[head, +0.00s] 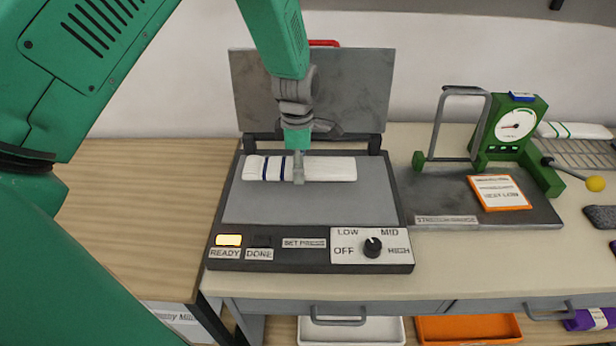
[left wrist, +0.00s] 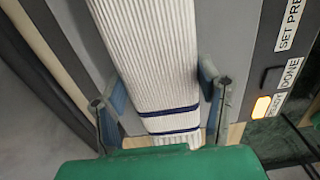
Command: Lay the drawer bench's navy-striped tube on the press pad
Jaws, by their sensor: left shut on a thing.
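The white ribbed tube (head: 332,169) with navy stripes near its left end lies lengthwise across the back part of the grey press pad (head: 300,210). It looks flat on or just above the pad; I cannot tell whether it touches. My left gripper (head: 299,170) comes down from above and is shut on the tube, just right of the stripes. In the left wrist view the tube (left wrist: 150,65) runs between the two fingers, with two navy stripes near its cuff. My right gripper is not in view.
The press lid (head: 350,85) stands open behind the pad. The control strip has a lit READY lamp (head: 229,240) and a dial (head: 373,247). A green gauge device (head: 510,135) stands right on the bench. A rack (head: 580,153) holds a white, green-striped tube. Trays sit below.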

